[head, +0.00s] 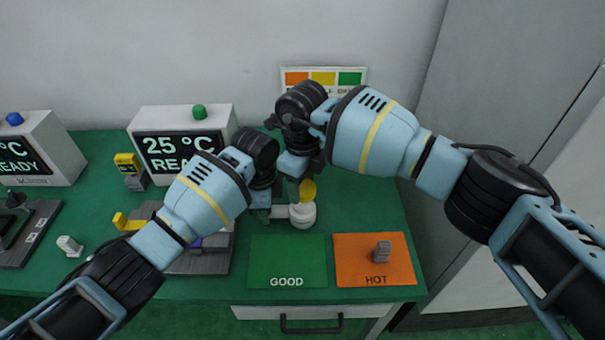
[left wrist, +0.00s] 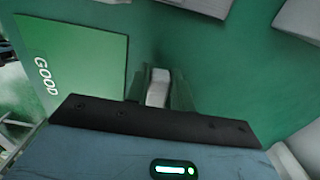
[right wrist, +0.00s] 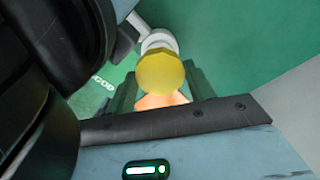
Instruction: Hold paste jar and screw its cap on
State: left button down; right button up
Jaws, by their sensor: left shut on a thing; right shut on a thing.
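The white paste jar (head: 302,216) is right of my left gripper (head: 264,211) in the head view, above the green table. My left gripper is shut on the jar's white side handle (left wrist: 158,88), which shows between the fingers in the left wrist view. The yellow round cap (head: 308,190) is at my right gripper (head: 302,178), which is shut on it. In the right wrist view the cap (right wrist: 160,72) covers part of the jar (right wrist: 159,40). I cannot tell whether cap and jar touch.
A green GOOD mat (head: 287,255) and an orange HOT mat (head: 360,244) lie in front; a grey block (head: 381,251) is on the HOT mat. A 25 °C display box (head: 182,150) stands behind my left arm. A grey wall closes the right side.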

aim_at(302, 187)
jog(key=shift+f, duration=1)
jog(key=shift+f, duration=1.2)
dwell(1.0)
jog(key=o, duration=1)
jog(key=shift+o, duration=0.2)
notch_tip(302, 187, up, 12)
jog(key=shift+r, duration=0.1)
dwell(0.4)
